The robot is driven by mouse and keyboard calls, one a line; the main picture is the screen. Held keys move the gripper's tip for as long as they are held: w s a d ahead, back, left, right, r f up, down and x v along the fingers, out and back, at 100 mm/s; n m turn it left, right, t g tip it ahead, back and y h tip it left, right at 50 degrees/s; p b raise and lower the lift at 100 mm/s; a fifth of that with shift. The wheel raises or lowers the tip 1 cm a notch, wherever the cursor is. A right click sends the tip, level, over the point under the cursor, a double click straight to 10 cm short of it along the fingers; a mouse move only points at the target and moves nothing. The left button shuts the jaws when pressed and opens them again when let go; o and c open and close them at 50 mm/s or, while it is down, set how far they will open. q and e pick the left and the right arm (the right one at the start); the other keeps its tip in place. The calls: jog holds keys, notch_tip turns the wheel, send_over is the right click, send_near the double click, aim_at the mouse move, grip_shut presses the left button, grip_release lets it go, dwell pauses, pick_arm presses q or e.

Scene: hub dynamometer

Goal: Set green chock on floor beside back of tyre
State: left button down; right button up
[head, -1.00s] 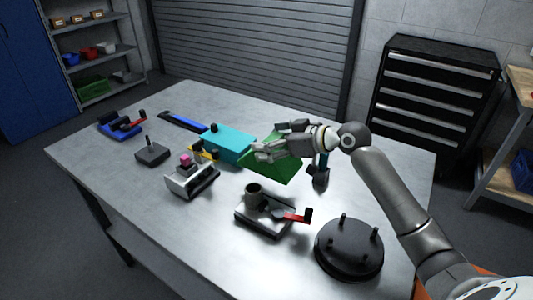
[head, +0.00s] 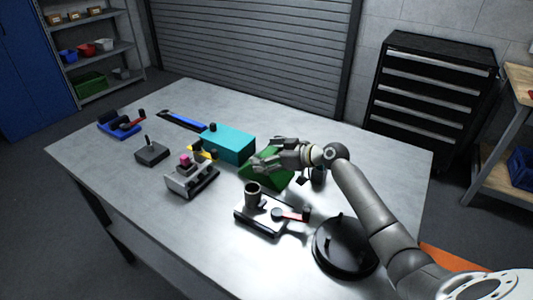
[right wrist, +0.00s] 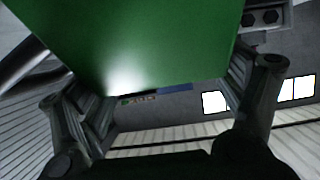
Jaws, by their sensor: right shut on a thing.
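The green chock (head: 262,180) is in my right gripper (head: 264,161), over the middle of the table beside the teal box. In the right wrist view the green chock (right wrist: 140,40) fills the upper middle, with a finger on either side of it. My right gripper (right wrist: 165,105) is shut on it. The fingers and wrist cover part of the chock in the head view, and I cannot tell whether it touches the table top. No tyre can be made out in these frames. My left gripper is not in view.
The grey table (head: 120,190) carries a teal box (head: 230,145), a silver fixture (head: 190,182), a plate with a cup and red handle (head: 260,220), and a black round hub with studs (head: 340,250). A black drawer cabinet (head: 425,90) stands behind. The table's left front is clear.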

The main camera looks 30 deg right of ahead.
jog(key=shift+r, duration=0.15)
jog(key=o, duration=1.2)
jog(key=shift+f, duration=0.25)
jog(key=shift+o, duration=1.2)
jog(key=shift+s+a+r, duration=0.1)
jog(key=shift+s, duration=0.05)
